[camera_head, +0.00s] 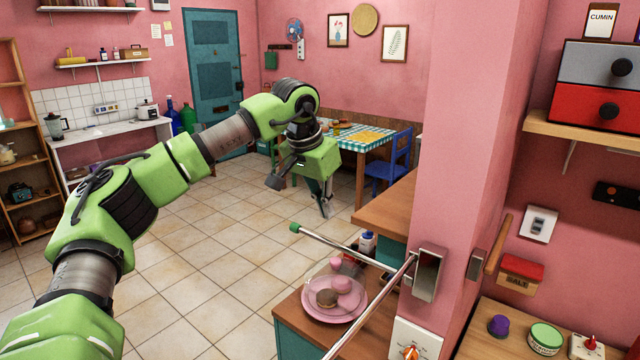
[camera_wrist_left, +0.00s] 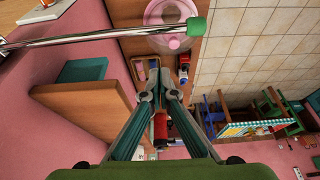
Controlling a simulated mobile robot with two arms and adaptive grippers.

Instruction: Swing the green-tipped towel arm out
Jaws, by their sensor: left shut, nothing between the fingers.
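The green-tipped towel arm (camera_head: 340,246) is a thin metal rod. It runs from a metal bracket (camera_head: 427,274) on the pink pillar out to the left, ending in a green tip (camera_head: 295,228). A second metal rod (camera_head: 370,312) leaves the same bracket toward the bottom of the head view. My left gripper (camera_head: 324,212) is shut and empty, beyond the green tip and apart from it. In the left wrist view, the rod (camera_wrist_left: 90,44) and its green tip (camera_wrist_left: 196,27) cross above my shut fingertips (camera_wrist_left: 159,73) in the picture. My right gripper is not in view.
A pink plate (camera_head: 317,315) with round items under a clear cover sits on the counter below the rods. A dining table (camera_head: 362,137) and blue chair (camera_head: 390,165) stand behind my gripper. The tiled floor (camera_head: 215,270) to the left is clear.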

